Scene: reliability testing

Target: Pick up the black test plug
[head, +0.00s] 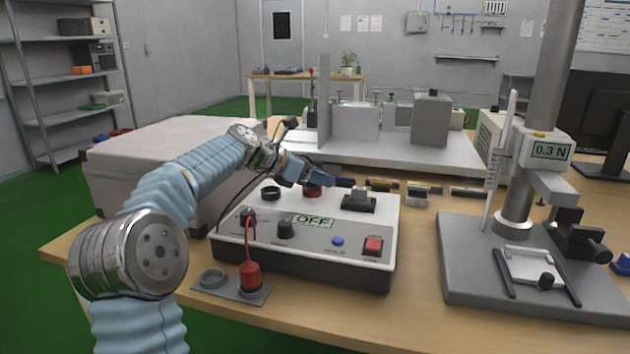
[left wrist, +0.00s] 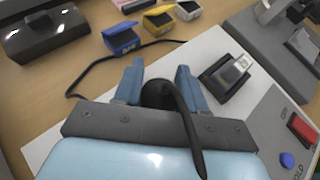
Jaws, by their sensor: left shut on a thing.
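The black test plug (left wrist: 157,93) sits between the blue fingers of my left gripper (left wrist: 158,78) in the left wrist view. The gripper is shut on it, and a black lead bends back from it toward the camera. In the head view my left gripper (head: 309,178) is above the back of the tester (head: 305,262), near its red socket (head: 312,192). The plug is mostly hidden there by the gripper. My right gripper is in neither view.
A red plug (head: 250,275) stands in a grey holder (head: 236,291) beside an empty ring (head: 212,279). The tester display reads OFF. A force stand (head: 515,228) is on the right, a grey case (head: 120,185) on the left.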

